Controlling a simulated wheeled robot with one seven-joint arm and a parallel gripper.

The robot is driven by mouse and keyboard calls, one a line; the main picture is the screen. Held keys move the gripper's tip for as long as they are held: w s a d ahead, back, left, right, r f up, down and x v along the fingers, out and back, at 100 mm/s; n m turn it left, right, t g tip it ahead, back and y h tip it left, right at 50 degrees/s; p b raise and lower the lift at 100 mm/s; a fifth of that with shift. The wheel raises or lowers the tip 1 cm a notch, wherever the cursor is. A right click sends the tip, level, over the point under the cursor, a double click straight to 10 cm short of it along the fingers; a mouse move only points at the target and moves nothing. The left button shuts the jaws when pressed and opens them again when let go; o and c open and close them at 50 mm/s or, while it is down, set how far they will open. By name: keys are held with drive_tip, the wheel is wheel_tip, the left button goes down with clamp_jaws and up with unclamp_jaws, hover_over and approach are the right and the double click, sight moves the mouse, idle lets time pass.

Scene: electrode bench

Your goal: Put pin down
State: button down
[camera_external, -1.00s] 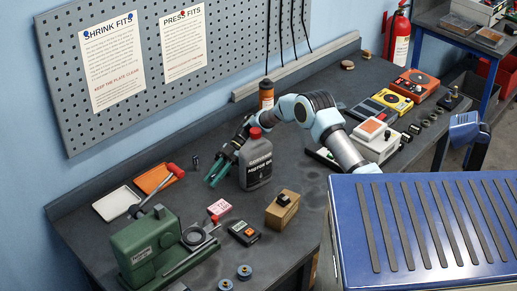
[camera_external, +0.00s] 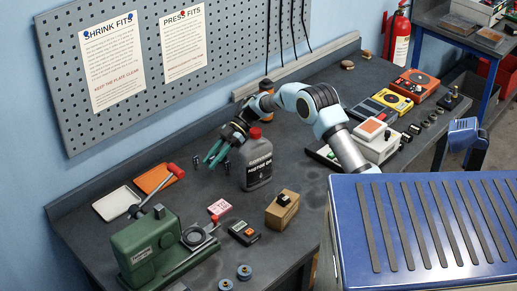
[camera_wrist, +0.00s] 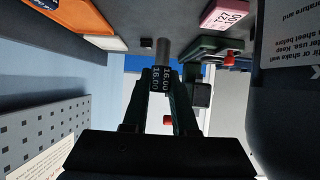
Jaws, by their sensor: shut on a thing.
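In the wrist view my gripper (camera_wrist: 160,88) is shut on a grey cylindrical pin (camera_wrist: 162,48). Dark faces marked 16.00 show at the grip, and the pin sticks out beyond the fingertips. In the external view my gripper (camera_external: 215,152), with green fingers, points down and left over the bench (camera_external: 165,215), behind and left of the motor oil bottle. The held pin is too small to make out clearly there. I cannot tell whether it touches the bench. A small dark piece (camera_external: 195,161) stands left of the fingers.
The motor oil bottle (camera_external: 257,165) stands close on the right of my gripper. An orange tray (camera_external: 158,178), a white tray (camera_external: 118,203) and a green press (camera_external: 150,245) lie to the left.

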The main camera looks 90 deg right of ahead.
drive_tip(key=r, duration=0.3)
drive_tip(key=r+b, duration=0.1)
drive_tip(key=r, duration=0.2)
drive_tip(key=r+b, duration=0.1)
drive_tip(key=r, duration=0.2)
drive_tip(key=shift+s+d+r, duration=0.2)
drive_tip(key=shift+s+d, duration=0.05)
drive_tip(key=shift+d, duration=0.15)
drive_tip(key=s+d+f+m+t+h, duration=0.1)
drive_tip(key=s+d+f, duration=0.2)
drive_tip(key=d+f, duration=0.1)
drive_tip(key=s+d+f+m+t+h, duration=0.1)
drive_tip(key=s+d+f+m, duration=0.1)
drive_tip(key=s+d+f, duration=0.1)
drive_tip(key=s+d+f+m+h, duration=0.1)
drive_tip(key=s+d+f+h, duration=0.1)
drive_tip(key=d+f, duration=0.3)
drive_tip(key=shift+s+f+m+t+b, duration=0.25)
drive_tip(key=shift+s+m+t+b, duration=0.15)
drive_tip(key=shift+s, duration=0.3)
drive_tip(key=shift+f+p, duration=0.45)
drive_tip(key=shift+f, duration=1.7)
drive_tip(key=shift+f, duration=0.15)
drive_tip(key=c, duration=0.7)
unclamp_jaws()
drive_tip(key=b+v, duration=0.2)
drive_tip(key=v, duration=1)
drive_tip(key=shift+b, duration=0.3)
